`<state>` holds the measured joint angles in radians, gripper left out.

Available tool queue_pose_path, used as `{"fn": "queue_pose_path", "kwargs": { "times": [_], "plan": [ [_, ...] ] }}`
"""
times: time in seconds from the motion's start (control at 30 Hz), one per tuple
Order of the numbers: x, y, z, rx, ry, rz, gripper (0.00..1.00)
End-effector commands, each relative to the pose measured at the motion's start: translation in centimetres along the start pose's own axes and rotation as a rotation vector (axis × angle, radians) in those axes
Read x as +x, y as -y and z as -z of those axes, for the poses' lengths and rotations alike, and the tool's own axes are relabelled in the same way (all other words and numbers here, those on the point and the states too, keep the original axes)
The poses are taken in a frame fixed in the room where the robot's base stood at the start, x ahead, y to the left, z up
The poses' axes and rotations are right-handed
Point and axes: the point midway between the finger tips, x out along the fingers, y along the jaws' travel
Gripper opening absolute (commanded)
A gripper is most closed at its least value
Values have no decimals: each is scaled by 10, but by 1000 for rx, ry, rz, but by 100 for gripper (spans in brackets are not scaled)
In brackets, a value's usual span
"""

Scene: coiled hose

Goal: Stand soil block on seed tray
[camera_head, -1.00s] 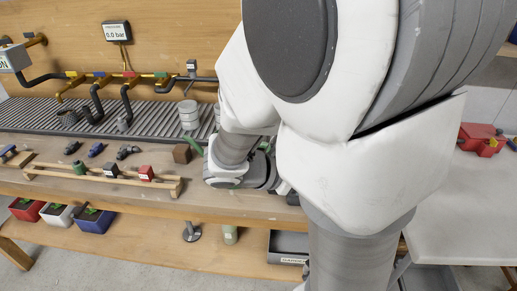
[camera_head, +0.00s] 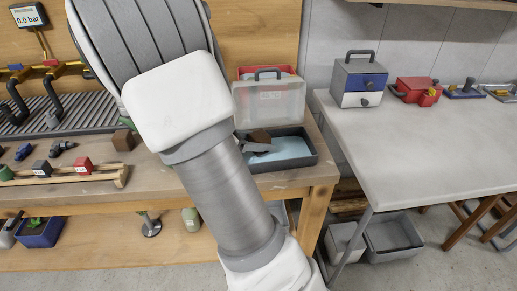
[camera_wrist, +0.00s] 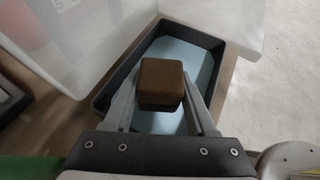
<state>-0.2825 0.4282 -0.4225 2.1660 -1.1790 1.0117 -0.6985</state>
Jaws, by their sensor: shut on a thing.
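A brown soil block (camera_head: 260,135) is between the fingers of my gripper (camera_head: 257,144). In the wrist view the block (camera_wrist: 162,78) sits squarely between the two fingertips of the gripper (camera_wrist: 162,92), which is shut on it. Below it is a dark grey tray (camera_head: 310,160) with a light blue inside, on the right end of the wooden bench. The tray also shows in the wrist view (camera_wrist: 103,99), with the block over its blue floor. I cannot tell the exact gap between block and tray. The block's underside is hidden.
Another brown block (camera_head: 124,140) rests on the bench at left, near a wooden rack (camera_head: 65,177). A pale table (camera_head: 420,140) at right carries a blue-and-white box (camera_head: 360,80) and a red case (camera_head: 415,90).

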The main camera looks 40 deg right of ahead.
Motion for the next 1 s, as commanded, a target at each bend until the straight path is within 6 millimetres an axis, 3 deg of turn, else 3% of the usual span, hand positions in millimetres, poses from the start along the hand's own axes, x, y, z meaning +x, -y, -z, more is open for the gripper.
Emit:
{"fn": "queue_pose_path", "kwargs": {
  "times": [0.03,0.1,0.47,0.5,0.63,1.0],
  "plan": [
    [6,0,11,-2,1,1,1],
    [8,0,15,-1,0,0,1],
    [9,0,17,-1,0,-1,1],
    [9,0,17,0,0,-1,60],
    [9,0,17,0,0,-1,84],
    [6,0,13,1,-1,-1,87]
  ]
}}
